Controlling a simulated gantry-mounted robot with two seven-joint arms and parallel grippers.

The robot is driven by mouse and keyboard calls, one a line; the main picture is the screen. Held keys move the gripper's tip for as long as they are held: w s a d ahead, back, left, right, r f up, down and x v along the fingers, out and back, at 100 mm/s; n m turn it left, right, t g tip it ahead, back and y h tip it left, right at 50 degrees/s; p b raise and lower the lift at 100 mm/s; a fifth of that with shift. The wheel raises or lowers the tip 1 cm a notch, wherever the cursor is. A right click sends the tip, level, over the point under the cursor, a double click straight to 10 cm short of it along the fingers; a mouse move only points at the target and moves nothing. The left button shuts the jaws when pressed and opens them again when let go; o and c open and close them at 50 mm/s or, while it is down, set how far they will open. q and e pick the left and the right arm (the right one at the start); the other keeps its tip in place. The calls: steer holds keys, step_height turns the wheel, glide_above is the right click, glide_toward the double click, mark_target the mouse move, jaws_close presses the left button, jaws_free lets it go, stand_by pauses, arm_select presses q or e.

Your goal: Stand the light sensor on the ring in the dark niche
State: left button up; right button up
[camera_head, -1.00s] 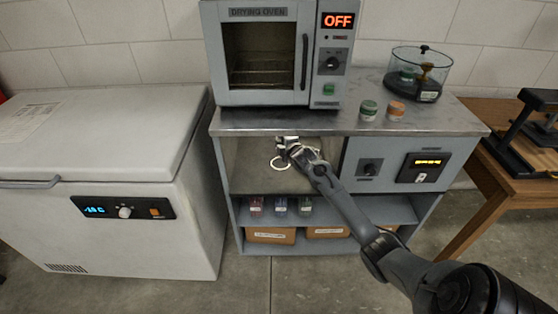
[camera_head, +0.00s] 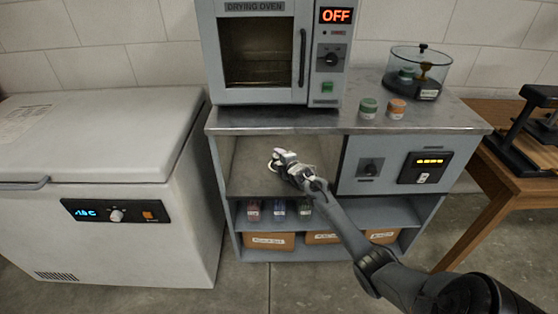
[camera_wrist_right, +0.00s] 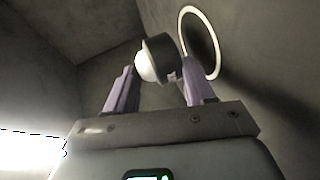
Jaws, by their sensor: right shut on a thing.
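The light sensor (camera_wrist_right: 160,58), a short dark cylinder with a white dome, is held between the fingertips of my right gripper (camera_head: 281,158) in the right wrist view. It lies tilted on its side there, dome facing left. The white ring (camera_wrist_right: 217,48) shows just behind and right of the sensor; I cannot tell whether they touch. In the head view my right gripper is inside the dark niche (camera_head: 246,172) under the counter and covers most of the ring. My left gripper is in no view.
The counter (camera_head: 275,119) overhangs the niche and carries a drying oven (camera_head: 311,50), two small jars and a glass vessel (camera_head: 420,68). A control panel (camera_head: 394,166) bounds the niche on the right. Small bottles stand on the shelf below. A white freezer (camera_head: 95,135) is left.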

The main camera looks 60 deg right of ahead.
steer(key=shift+f, duration=0.2)
steer(key=shift+f, duration=0.35)
steer(key=o, duration=0.8)
steer(key=shift+o, duration=0.4)
steer(key=shift+f, duration=0.1)
